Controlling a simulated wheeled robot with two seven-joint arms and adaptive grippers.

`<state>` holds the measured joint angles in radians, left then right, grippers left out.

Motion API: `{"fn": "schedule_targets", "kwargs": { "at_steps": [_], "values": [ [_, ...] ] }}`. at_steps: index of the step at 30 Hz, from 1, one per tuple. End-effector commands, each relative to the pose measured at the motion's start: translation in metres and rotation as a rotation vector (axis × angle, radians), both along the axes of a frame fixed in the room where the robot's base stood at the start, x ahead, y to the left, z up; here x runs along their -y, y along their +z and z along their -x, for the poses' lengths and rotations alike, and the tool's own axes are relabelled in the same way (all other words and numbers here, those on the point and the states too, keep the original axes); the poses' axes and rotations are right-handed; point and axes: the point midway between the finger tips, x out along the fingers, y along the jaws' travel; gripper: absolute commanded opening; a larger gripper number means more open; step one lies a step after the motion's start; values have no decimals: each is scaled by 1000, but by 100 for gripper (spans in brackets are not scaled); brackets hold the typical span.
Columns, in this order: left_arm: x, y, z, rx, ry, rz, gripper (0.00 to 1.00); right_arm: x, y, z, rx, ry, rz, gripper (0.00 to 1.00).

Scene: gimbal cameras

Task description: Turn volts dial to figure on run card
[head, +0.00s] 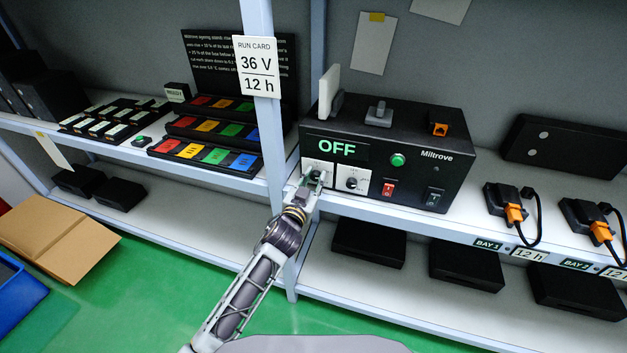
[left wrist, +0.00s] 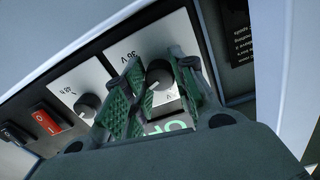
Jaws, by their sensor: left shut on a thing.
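The run card (head: 256,66) hangs on the shelf post and reads 36 V and 12 h. The black power unit (head: 455,172) marked Miltrove stands on the shelf to its right, and its display (head: 336,148) reads OFF. My left gripper (head: 314,178) is at the left dial plate on the unit's front. In the left wrist view my left gripper (left wrist: 160,70) is shut on the volts dial (left wrist: 158,76), with a green pad on each side of the knob. The plate lettering beside it looks like 36 V. The pointer is hard to read. My right gripper is out of view.
A second dial (head: 352,183) sits just right of the held one, with a red switch (head: 389,188) and a black switch (head: 434,197) farther right. A green button (head: 398,160) is above. The post (head: 268,130) stands close left of my gripper.

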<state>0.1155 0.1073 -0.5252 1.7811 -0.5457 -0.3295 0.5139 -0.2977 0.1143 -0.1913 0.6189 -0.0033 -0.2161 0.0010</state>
Motion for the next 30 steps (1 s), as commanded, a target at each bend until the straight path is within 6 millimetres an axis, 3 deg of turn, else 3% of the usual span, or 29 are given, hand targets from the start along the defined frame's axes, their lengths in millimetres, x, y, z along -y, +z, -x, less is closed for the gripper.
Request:
{"fn": "schedule_targets", "kwargs": {
  "at_steps": [17,30],
  "values": [
    [0,2,0,121,1,-376,3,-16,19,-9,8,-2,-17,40],
    [0,2,0,252,0,-774,3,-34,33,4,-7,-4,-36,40]
  ]
}}
